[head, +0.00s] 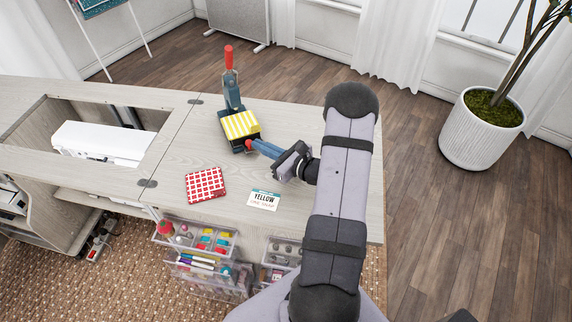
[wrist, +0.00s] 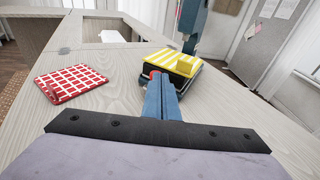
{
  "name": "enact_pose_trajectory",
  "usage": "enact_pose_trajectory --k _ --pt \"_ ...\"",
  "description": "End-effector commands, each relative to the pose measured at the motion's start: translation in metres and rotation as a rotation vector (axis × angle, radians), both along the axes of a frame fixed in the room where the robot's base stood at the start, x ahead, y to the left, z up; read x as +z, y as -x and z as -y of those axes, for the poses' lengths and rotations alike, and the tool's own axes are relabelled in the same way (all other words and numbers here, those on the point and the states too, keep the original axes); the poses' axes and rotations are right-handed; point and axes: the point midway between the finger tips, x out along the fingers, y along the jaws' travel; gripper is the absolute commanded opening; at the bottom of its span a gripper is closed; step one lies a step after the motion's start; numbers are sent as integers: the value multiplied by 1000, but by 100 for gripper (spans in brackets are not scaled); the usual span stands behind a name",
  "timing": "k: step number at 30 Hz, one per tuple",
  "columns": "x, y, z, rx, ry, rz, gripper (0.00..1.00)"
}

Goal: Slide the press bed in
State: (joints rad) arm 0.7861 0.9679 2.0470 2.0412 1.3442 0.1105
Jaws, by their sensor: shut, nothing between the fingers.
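The press (head: 232,95), blue-grey with a red handle pointing up, stands on the right part of the table. In the wrist view the striped cloth (wrist: 172,61) lies straight ahead. My gripper (head: 256,146) is shut and empty, its blue fingers pointing at the bed's near edge, beside a small red part. In the wrist view my fingertips (wrist: 159,80) hide part of that edge; I cannot tell whether they touch it.
A white sewing machine (head: 105,143) sits in the cabinet opening at left. Clear drawers (head: 198,240) stand below the front edge. The tabletop right of the press is clear.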

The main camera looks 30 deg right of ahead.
Motion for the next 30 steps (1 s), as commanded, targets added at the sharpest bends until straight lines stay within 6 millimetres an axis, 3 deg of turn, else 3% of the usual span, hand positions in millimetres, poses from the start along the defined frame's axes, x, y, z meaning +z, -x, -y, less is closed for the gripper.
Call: enact_pose_trajectory --k 18,24,30 --pt "15 101 30 -5 -5 -5 0" --pt "19 121 35 -3 -5 -5 0" --pt "21 128 36 0 -7 -6 0"
